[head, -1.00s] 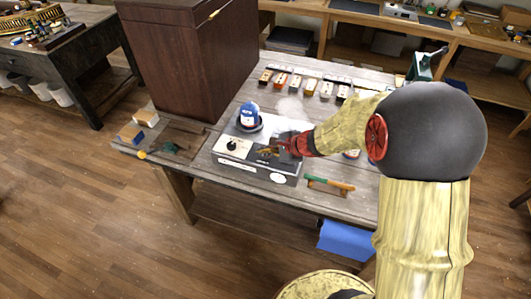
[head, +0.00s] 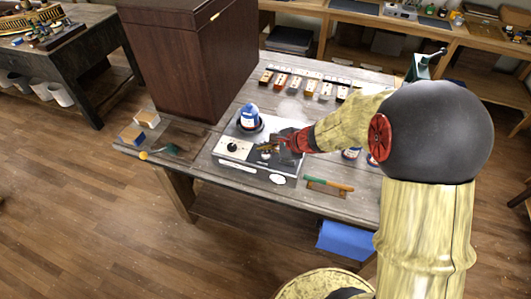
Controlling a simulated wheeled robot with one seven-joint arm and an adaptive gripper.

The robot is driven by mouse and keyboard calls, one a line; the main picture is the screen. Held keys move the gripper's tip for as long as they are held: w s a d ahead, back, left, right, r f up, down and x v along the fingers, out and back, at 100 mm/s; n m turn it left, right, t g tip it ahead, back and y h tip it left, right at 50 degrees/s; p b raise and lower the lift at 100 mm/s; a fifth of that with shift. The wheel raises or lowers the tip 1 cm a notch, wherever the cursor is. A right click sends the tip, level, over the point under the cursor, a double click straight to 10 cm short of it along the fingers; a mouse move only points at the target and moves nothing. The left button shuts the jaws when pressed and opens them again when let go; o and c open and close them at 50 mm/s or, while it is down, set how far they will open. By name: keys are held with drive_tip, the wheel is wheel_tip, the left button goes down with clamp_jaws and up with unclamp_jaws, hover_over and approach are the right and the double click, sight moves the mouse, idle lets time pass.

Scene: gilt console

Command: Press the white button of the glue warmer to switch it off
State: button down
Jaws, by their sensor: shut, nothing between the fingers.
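The glue warmer (head: 232,163) is a flat unit on the wooden workbench, with a pale panel, a black dial (head: 232,147) and a dark section to its right. A blue bottle with a white label (head: 249,115) stands in a round dark holder at its back. My gripper (head: 264,150) is shut and empty, over the dark section, right of the dial. I cannot tell whether it touches the surface. The white button cannot be made out; the gripper may cover it.
A tall dark wooden cabinet (head: 187,60) stands at the back left of the bench. Several small coloured blocks (head: 296,84) line the back. A green-handled tool (head: 328,184) lies at the front right. Two small jars (head: 351,154) stand right of the gripper, near my arm.

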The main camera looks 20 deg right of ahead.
wheel_tip(320, 180, up, 5)
drive_tip(key=p, duration=0.3)
drive_tip(key=shift+r, duration=0.1)
idle(0.4)
drive_tip(key=s+a+r+n+g+b, duration=0.1)
drive_tip(key=s+n+g, duration=0.1)
drive_tip(key=s+n, duration=0.5)
drive_tip(key=s+a+n+g+b, duration=0.1)
drive_tip(key=s+a+n+g, duration=0.2)
drive_tip(key=s, duration=0.6)
drive_tip(key=s+d+r+n+t+h+b, duration=0.1)
drive_tip(key=s+d+r+n+h+b, duration=0.1)
drive_tip(key=s+r+n+b, duration=0.1)
drive_tip(key=s+d+r+n+t+h+b, duration=0.2)
drive_tip(key=s+r+n, duration=0.3)
drive_tip(key=s, duration=0.4)
drive_tip(key=shift+s+d+n+h+b, duration=0.2)
drive_tip(key=shift+d+n+h+b, duration=0.25)
drive_tip(key=shift+n+h+b, duration=0.35)
